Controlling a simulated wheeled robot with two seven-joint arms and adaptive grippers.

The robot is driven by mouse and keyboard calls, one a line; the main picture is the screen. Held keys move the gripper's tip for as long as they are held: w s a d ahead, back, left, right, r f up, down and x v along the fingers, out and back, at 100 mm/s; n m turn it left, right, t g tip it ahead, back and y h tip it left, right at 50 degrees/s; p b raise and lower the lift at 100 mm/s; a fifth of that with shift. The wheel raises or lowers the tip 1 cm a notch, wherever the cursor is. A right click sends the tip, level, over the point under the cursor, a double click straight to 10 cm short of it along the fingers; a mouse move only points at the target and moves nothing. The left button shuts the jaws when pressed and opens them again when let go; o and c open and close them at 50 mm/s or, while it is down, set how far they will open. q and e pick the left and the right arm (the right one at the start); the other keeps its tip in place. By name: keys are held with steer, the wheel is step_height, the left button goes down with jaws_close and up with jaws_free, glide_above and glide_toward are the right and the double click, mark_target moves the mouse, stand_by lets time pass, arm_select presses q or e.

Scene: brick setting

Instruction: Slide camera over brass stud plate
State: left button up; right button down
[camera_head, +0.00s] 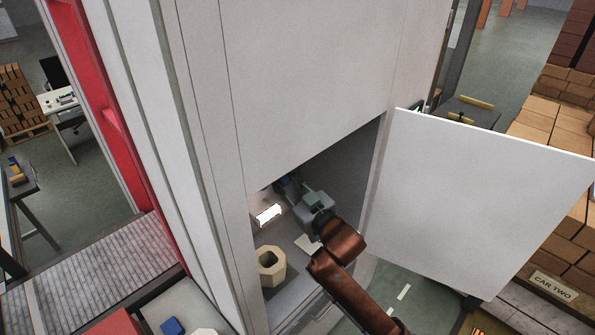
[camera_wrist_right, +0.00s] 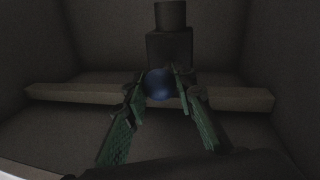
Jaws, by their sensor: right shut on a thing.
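My right gripper (camera_head: 292,190) reaches into the open cabinet, its wrist at the doorway. In the right wrist view the green-padded fingers (camera_wrist_right: 160,82) are closed around a rounded blue part (camera_wrist_right: 159,86). Directly behind it stands a dark block (camera_wrist_right: 170,47) with a cylinder on top, likely the camera; whether the blue part belongs to it I cannot tell. A pale horizontal bar (camera_wrist_right: 75,94) runs behind the fingers on both sides. No brass stud plate can be made out in the dim interior. My left gripper is not in view.
The white cabinet door (camera_head: 480,200) stands open to the right of my arm. A beige hexagonal ring (camera_head: 269,258) sits inside, left of my wrist, near a bright white patch (camera_head: 268,214). The cabinet walls (camera_wrist_right: 35,45) close in on both sides.

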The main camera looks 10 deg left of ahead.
steer(key=shift+s+a, duration=0.3)
steer(key=shift+s, duration=0.1)
steer(key=shift+f, duration=0.1)
steer(key=c, duration=1.6)
jaws_free()
steer(key=shift+s+a, duration=0.1)
steer(key=shift+s, duration=0.05)
steer(key=shift+d, duration=0.2)
steer(key=v, duration=1.1)
steer(key=shift+s+d, duration=0.2)
steer(key=shift+d, duration=0.05)
